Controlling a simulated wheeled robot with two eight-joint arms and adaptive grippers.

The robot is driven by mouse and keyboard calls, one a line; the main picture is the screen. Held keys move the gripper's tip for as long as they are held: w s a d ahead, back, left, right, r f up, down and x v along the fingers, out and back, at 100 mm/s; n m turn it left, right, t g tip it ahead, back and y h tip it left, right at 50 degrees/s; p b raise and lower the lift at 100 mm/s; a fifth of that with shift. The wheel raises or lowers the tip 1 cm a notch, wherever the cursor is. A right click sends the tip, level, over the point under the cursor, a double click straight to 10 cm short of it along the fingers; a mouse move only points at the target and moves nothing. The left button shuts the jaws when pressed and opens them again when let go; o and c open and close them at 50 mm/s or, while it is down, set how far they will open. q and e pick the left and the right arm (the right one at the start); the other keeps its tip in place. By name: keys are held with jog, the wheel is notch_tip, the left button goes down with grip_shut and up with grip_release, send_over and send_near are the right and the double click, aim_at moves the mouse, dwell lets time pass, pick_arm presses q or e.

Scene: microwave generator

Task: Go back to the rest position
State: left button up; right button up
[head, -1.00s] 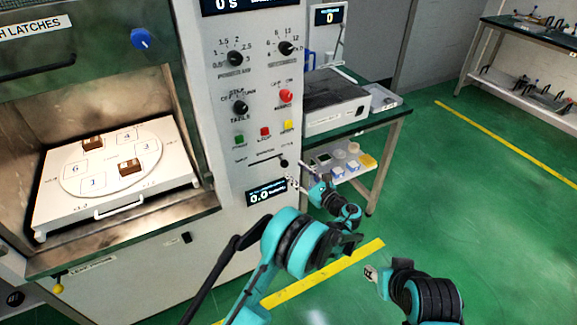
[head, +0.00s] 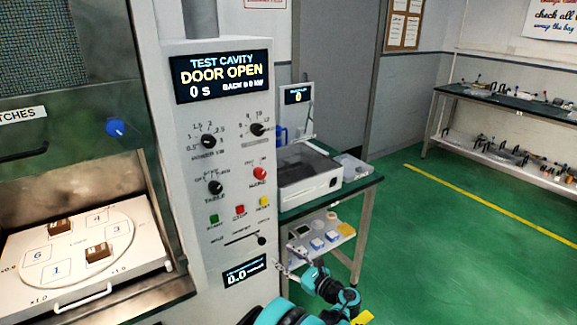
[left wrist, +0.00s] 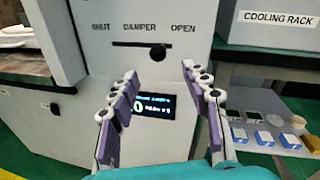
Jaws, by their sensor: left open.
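My left gripper (head: 286,268) is in front of the control panel, just right of the small 0.0 display, its teal arm reaching in from the bottom. In the left wrist view its two purple-padded fingers (left wrist: 160,78) are spread apart with nothing between them. The damper slider knob (head: 262,240) stands near the right, OPEN end of its slot and also shows in the left wrist view (left wrist: 158,52); the fingers look apart from it. My right gripper is out of view.
The test cavity on the left is open, with a numbered white turntable (head: 75,245) bearing two brown blocks (head: 97,252). The panel screen (head: 222,75) reads DOOR OPEN. A green-topped bench (head: 358,188) stands right of the panel. Green floor (head: 450,260) is clear at right.

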pick_arm(q)
jog(key=s+a+r+n+g+h, duration=0.3)
jog(key=s+a+r+n, duration=0.2)
jog(key=a, duration=0.3)
jog(key=s+a+r+n+g+h, duration=0.2)
jog(key=s+a+r+n, duration=0.3)
jog(key=a, duration=0.3)
jog(key=s+f+n+h, duration=0.2)
jog(key=s+n+h, duration=0.5)
jog(key=s+n, duration=0.7)
jog(key=s, duration=1)
jog(key=shift+s+a+f+n+h, duration=0.2)
jog(key=shift+s+a+n+h, duration=0.1)
jog(key=shift+s+a, duration=0.1)
jog(key=shift+o, duration=0.3)
